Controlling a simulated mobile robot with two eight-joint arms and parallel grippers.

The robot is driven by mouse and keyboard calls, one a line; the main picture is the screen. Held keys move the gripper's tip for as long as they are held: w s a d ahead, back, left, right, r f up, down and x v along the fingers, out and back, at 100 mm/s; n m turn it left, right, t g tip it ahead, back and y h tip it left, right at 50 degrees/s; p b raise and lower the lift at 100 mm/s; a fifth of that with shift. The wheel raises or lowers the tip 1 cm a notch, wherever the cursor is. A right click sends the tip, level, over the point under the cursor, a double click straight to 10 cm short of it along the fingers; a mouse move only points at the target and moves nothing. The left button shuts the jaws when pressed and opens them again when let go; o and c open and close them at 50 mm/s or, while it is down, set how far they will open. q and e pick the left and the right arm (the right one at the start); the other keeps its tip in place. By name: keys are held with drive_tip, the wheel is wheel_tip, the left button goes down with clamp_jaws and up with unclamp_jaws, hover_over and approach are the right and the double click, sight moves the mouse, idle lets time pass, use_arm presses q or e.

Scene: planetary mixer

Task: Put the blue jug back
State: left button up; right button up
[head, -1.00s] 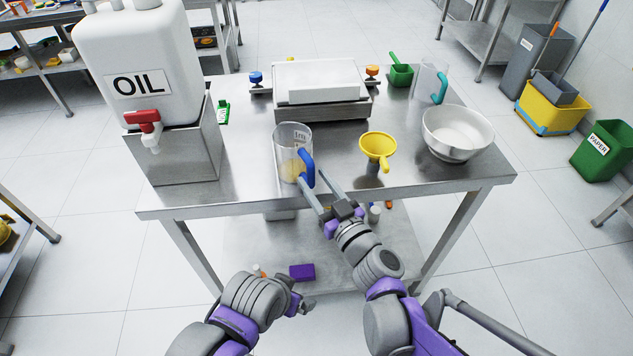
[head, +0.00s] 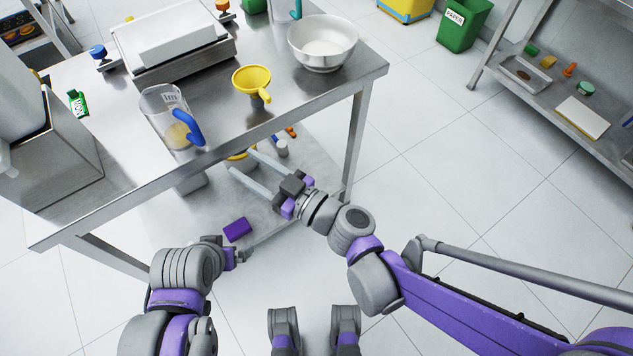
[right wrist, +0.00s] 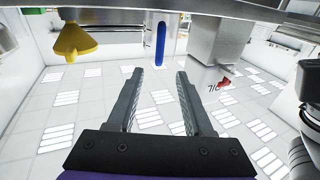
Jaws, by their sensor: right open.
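The blue jug is a clear jug (head: 160,108) with a blue handle (head: 188,129) and some yellowish content low inside. It stands upright near the front edge of the steel table, handle toward me. My right gripper (head: 240,160) is open and empty, in front of the table edge and apart from the handle. In the right wrist view the blue handle (right wrist: 160,42) shows beyond the gap between the open fingers (right wrist: 160,73). My left gripper (head: 240,254) hangs low in front of the table; its fingers are too unclear to judge.
A yellow funnel (head: 252,82) and a white bowl (head: 322,44) stand right of the jug. A scale (head: 170,45) is behind it. The grey oil stand (head: 62,150) is at left. A purple block (head: 236,229) lies on the lower shelf. Table surface (head: 215,125) beside the jug is clear.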

drive_tip(key=s+d+f+m+g+h, duration=0.2)
drive_tip(key=s+d+f+m+h, duration=0.1)
drive_tip(key=d, duration=0.6)
drive_tip(key=s+d+f+m+g+h, duration=0.2)
drive_tip(key=s+d+f+m+h, duration=0.2)
drive_tip(key=d, duration=0.6)
drive_tip(key=s+d+f+m+g+h, duration=0.2)
drive_tip(key=s+d+f+m+h, duration=0.1)
drive_tip(key=d+f+h, duration=0.3)
drive_tip(key=s+d+h, duration=0.1)
drive_tip(key=d+h, duration=0.1)
drive_tip(key=d, duration=0.1)
drive_tip(key=shift+s+d+f+m, duration=0.2)
drive_tip(key=shift+s+f+m, duration=0.15)
drive_tip(key=shift+s+m, duration=0.05)
wheel_tip(320, 180, up, 9)
drive_tip(key=w+p, duration=0.1)
drive_tip(key=p, duration=0.7)
drive_tip(key=shift+w, duration=0.25)
